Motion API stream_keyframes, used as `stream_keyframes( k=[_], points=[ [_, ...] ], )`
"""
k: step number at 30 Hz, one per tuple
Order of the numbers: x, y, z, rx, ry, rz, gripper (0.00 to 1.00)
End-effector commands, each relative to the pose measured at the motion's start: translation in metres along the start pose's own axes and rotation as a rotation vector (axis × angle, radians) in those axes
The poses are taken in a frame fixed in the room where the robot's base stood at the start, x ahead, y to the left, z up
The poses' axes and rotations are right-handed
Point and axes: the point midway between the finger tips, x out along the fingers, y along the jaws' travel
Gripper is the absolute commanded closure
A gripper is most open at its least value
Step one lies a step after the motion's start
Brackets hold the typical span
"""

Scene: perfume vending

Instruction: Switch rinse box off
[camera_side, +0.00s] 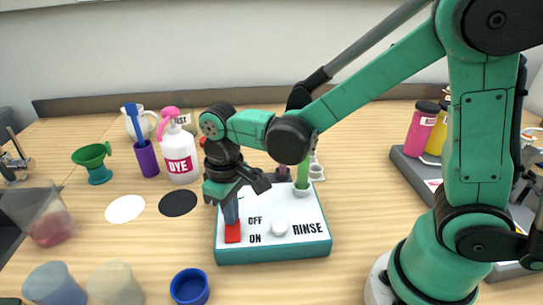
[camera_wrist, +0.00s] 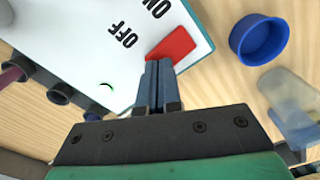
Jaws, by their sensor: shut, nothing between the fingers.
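The rinse box (camera_side: 291,252) is a teal box with a white top marked OFF, ON and RINSE, in the middle of the table. A red switch (camera_side: 233,233) sits at its left, beside the ON label; it also shows in the wrist view (camera_wrist: 172,45). My gripper (camera_side: 231,218) points down with its blue-grey fingers shut and empty. Its fingertips are at the red switch's OFF-side end, in the wrist view (camera_wrist: 156,66) right against its edge. I cannot tell whether they press on it. The fingers hide part of the switch in the side view.
A blue cup (camera_side: 189,287) stands in front of the box; cloudy cups stand further left. A white DYE bottle (camera_side: 180,160), a purple cup (camera_side: 147,160) and a green funnel (camera_side: 93,160) stand behind left. Black (camera_side: 178,203) and white (camera_side: 125,209) discs lie left of the box.

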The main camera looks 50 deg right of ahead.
Motion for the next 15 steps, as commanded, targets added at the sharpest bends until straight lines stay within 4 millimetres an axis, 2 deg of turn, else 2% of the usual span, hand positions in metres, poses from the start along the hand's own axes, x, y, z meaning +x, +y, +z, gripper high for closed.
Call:
stream_keyframes(
  k=[15],
  points=[
    [0.0061,0.0,0.0003,0.0,0.0,0.0,1.0]
  ],
)
